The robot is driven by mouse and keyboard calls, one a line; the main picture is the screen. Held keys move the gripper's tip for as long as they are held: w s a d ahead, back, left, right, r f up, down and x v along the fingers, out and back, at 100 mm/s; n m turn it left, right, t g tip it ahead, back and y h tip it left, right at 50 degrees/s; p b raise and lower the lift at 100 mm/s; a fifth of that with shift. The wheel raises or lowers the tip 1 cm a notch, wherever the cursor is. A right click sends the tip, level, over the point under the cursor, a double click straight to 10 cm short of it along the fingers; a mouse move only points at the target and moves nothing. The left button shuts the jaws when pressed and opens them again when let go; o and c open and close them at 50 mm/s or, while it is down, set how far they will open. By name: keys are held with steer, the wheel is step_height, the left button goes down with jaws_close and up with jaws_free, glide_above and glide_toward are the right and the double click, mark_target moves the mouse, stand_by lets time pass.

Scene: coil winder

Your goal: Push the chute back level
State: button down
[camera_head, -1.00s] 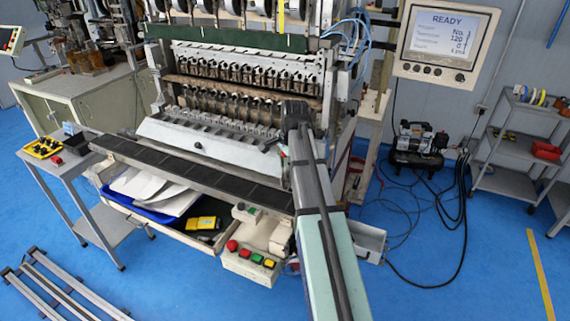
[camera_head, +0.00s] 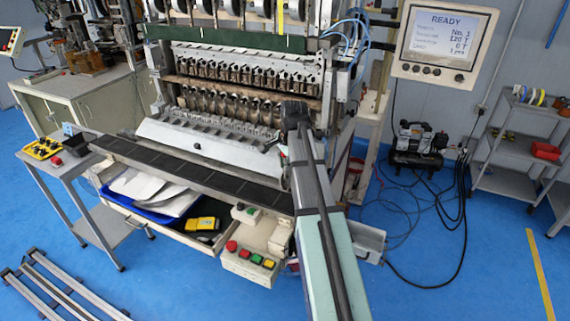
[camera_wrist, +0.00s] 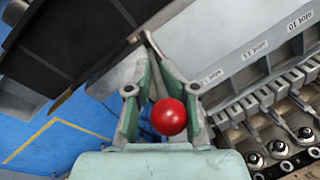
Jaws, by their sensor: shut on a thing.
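The chute appears to be the long pale sloped panel (camera_head: 205,141) on the front of the winder, below the rows of spindles. In the wrist view a pale labelled panel with slot numbers (camera_wrist: 235,58) runs along the upper right. I cannot measure its tilt. My gripper (camera_wrist: 160,100) has its green fingers closed in around a red ball knob (camera_wrist: 169,117), which shows between them. In the head view my arm covers the right end of the panel, and the fingers are hidden.
A long black segmented shelf (camera_head: 190,172) runs across the machine's front, above an open drawer with a blue tray (camera_head: 150,211). A control box with coloured buttons (camera_head: 250,259) stands below right. A side table (camera_head: 60,165) is at left.

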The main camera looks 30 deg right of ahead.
steer(key=shift+w+f, duration=0.1)
steer(key=shift+w, duration=0.2)
steer(key=c, duration=1.3)
jaws_free()
steer(key=shift+w+f, duration=0.1)
steer(key=shift+o, duration=0.2)
steer(key=shift+w+d, duration=0.1)
